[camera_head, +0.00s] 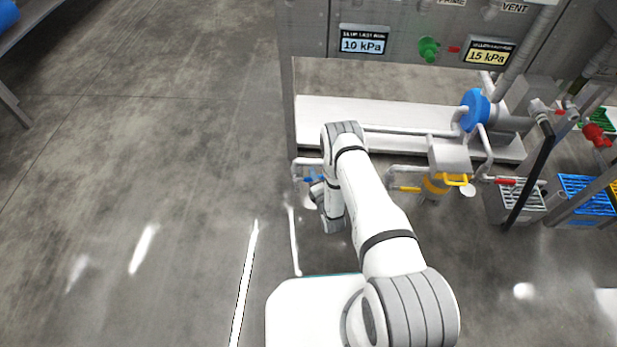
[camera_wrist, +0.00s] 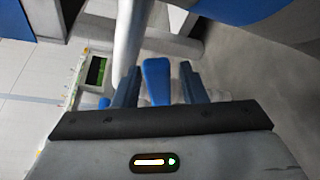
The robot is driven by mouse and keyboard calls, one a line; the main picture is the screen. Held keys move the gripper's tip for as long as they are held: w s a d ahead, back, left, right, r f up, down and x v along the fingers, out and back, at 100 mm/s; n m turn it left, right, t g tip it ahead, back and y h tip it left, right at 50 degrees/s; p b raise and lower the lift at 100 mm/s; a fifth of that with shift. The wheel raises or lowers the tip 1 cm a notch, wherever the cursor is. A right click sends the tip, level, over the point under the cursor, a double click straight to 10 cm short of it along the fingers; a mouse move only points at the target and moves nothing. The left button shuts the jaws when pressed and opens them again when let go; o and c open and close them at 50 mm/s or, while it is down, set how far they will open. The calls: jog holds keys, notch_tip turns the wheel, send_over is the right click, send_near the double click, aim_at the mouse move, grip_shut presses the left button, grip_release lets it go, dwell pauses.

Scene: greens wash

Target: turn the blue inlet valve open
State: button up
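The blue inlet valve handle (camera_head: 309,179) shows in the head view as a small blue piece on a white pipe at the lower left of the rig, partly hidden by my arm. In the wrist view the blue handle (camera_wrist: 157,82) stands between the two fingers of my gripper (camera_wrist: 160,84). The fingers are apart, with a narrow gap on each side of the handle, so my gripper is open around it. In the head view my gripper is mostly hidden beside my forearm, close to the handle.
A yellow-handled valve (camera_head: 455,180) and a red-handled valve (camera_head: 505,182) lie to the right along the pipes. The panel with two pressure displays (camera_head: 363,45) stands behind. A grey pipe (camera_wrist: 130,35) passes close beyond the fingers. The floor at left is clear.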

jog(key=shift+a+r, duration=0.1)
jog(key=shift+r, duration=0.05)
jog(key=f+p+v, duration=0.1)
jog(key=p+v, duration=0.1)
jog(key=v, duration=0.5)
jog(key=shift+s+r+p, duration=0.35)
jog(key=shift+s+p, duration=0.05)
jog(key=shift+c, duration=0.4)
